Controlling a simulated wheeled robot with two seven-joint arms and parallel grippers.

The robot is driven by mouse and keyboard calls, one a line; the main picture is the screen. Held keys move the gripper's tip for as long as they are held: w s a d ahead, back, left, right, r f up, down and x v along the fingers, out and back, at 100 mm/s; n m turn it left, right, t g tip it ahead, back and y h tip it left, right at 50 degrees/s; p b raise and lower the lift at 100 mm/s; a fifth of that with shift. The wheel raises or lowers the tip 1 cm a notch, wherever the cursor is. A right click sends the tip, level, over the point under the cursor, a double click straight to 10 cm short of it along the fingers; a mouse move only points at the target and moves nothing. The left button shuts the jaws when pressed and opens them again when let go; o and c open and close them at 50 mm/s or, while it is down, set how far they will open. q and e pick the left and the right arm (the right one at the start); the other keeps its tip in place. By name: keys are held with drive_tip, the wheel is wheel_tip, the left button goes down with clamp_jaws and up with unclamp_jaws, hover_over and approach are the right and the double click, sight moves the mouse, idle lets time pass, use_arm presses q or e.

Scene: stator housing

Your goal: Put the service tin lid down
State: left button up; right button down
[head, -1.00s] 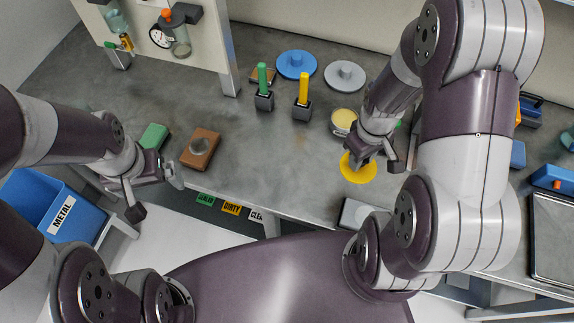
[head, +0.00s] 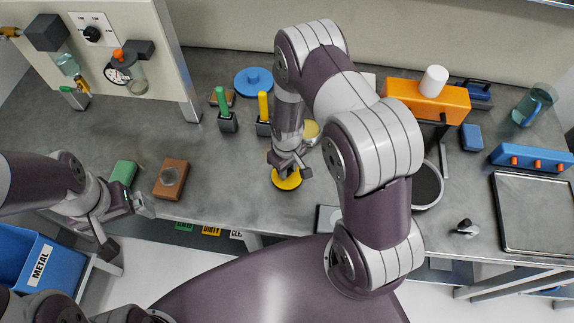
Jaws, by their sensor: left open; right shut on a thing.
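The service tin lid appears to be the round yellow disc (head: 287,182) near the front of the grey bench. My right gripper (head: 290,168) points down over it and is shut on its top, which the fingers partly hide. A dark edge shows under the lid; I cannot tell whether it touches the bench or hangs just above it. An open tin with cream-coloured contents (head: 311,129) stands behind it, partly hidden by my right arm. My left gripper (head: 140,204) is open and empty at the bench's front left edge.
Green-handled (head: 222,106) and yellow-handled (head: 263,110) tools stand upright behind the lid to the left. A blue disc (head: 253,80) lies further back. A brown block (head: 171,178) and green block (head: 123,172) lie at left.

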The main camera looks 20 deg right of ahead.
sight(288, 173)
drive_tip(key=shift+f, duration=0.15)
drive_tip(key=c, duration=0.9)
unclamp_jaws()
drive_tip(key=shift+o, duration=0.2)
drive_tip(key=shift+r, duration=0.35)
wheel_tip(288, 173, up, 14)
drive_tip(key=b, duration=0.2)
drive_tip(key=s+r+m+t, duration=0.1)
drive_tip(key=s+r+m, duration=0.2)
drive_tip(key=s+r, duration=0.3)
drive_tip(key=s, duration=0.3)
drive_tip(key=shift+a+r, duration=0.2)
drive_tip(key=shift+a, duration=0.2)
